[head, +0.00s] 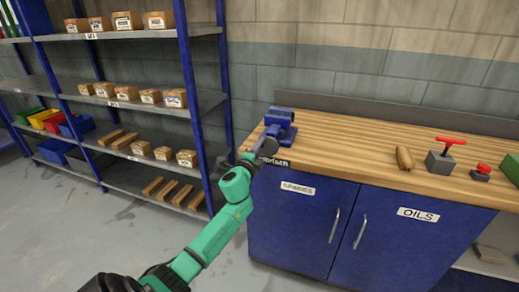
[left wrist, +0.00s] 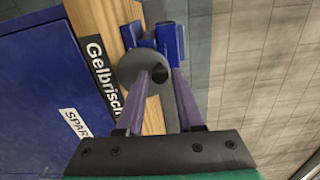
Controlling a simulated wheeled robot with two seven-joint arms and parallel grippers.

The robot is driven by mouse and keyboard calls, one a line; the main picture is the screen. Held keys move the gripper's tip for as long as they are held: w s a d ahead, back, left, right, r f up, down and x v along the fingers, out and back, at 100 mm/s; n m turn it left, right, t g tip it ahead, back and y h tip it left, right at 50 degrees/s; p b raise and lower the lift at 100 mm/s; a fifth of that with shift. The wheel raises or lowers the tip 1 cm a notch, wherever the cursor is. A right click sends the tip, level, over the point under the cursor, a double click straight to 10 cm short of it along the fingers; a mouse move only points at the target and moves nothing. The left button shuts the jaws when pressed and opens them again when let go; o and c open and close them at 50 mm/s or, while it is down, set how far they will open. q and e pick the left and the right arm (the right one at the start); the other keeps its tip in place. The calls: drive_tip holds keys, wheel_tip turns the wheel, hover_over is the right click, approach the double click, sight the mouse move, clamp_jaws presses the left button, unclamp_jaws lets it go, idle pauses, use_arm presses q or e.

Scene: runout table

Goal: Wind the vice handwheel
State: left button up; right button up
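The blue vice (head: 281,122) stands at the left end of the wooden workbench (head: 340,140). In the left wrist view the vice (left wrist: 172,40) is at the top, with its round grey handwheel (left wrist: 130,66) facing me. A dark knob (left wrist: 160,77) sticks out from the wheel. My left gripper (left wrist: 160,73) is open, its two purple fingers on either side of the knob, with a gap showing at each side. In the head view my left gripper (head: 256,158) is at the bench's front left corner, partly hiding the handwheel. My right gripper is out of view.
Blue cabinets (head: 295,225) stand under the bench. A grey block with a red handle (head: 440,160), a smaller red-handled one (head: 481,173) and wooden pieces (head: 404,157) lie to the right. A blue-post shelf (head: 120,105) with boxes stands at left.

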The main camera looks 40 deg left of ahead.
use_arm(q)
clamp_jaws()
drive_tip(key=f+n+p, duration=0.1)
drive_tip(key=n, duration=0.6)
drive_tip(key=f+n+p, duration=0.1)
drive_tip(key=f+n, duration=0.1)
drive_tip(key=n, duration=0.5)
drive_tip(key=a+f+n+p, duration=0.1)
drive_tip(key=n, duration=0.5)
drive_tip(key=shift+s+a+f+n+p, duration=0.1)
drive_tip(key=shift+s+f+n+p, duration=0.1)
drive_tip(key=shift+n+p, duration=0.2)
